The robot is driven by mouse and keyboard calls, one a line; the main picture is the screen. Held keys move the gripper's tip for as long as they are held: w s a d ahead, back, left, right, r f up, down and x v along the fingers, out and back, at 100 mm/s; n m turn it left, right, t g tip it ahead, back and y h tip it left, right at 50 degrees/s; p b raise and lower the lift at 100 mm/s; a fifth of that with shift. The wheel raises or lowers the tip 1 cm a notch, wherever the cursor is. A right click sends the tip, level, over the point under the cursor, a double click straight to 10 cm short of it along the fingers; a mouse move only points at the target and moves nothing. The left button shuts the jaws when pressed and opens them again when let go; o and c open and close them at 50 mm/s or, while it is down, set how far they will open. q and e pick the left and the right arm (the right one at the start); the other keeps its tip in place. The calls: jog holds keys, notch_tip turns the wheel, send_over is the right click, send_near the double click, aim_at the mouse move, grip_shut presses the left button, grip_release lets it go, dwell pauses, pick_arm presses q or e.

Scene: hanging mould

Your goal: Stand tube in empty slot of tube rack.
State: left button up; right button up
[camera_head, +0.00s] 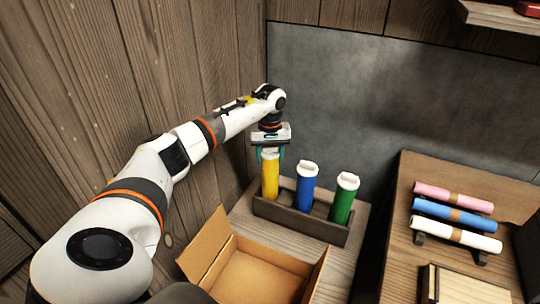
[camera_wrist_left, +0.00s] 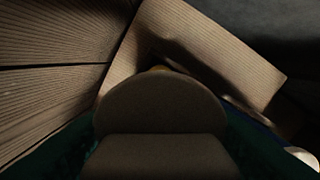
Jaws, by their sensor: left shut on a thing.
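The yellow tube (camera_head: 270,178) with a pale cap is upright at the left end of the dark tube rack (camera_head: 300,222). Its lower end meets the left slot, but I cannot tell whether it touches the slot's floor. My left gripper (camera_head: 270,153) is above the rack, shut on the tube's capped top. In the left wrist view the pale cap (camera_wrist_left: 160,105) fills the middle, between dark green fingers, hiding most of the tube. A blue tube (camera_head: 306,189) and a green tube (camera_head: 343,200) stand in the rack to the right. My right gripper is out of view.
An open cardboard box (camera_head: 213,252) is in front of the rack. Pink, blue and white rolls (camera_head: 453,217) lie on a wooden stand at the right. A wooden wall is close on the left, and a grey panel (camera_head: 350,90) is behind.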

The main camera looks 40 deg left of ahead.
pick_arm(q)
jog(key=shift+f+b, duration=0.3)
jog(key=shift+f, duration=0.1)
jog(key=shift+f+b, duration=0.45)
jog(key=shift+f, duration=0.2)
dwell(1.3)
jog(key=shift+f, duration=0.2)
jog(key=shift+s+d, duration=0.1)
jog(key=shift+c, duration=0.6)
jog(key=shift+f, duration=0.1)
jog(key=o, duration=1.6)
jog(key=shift+f, duration=0.1)
jog(key=shift+c, duration=0.2)
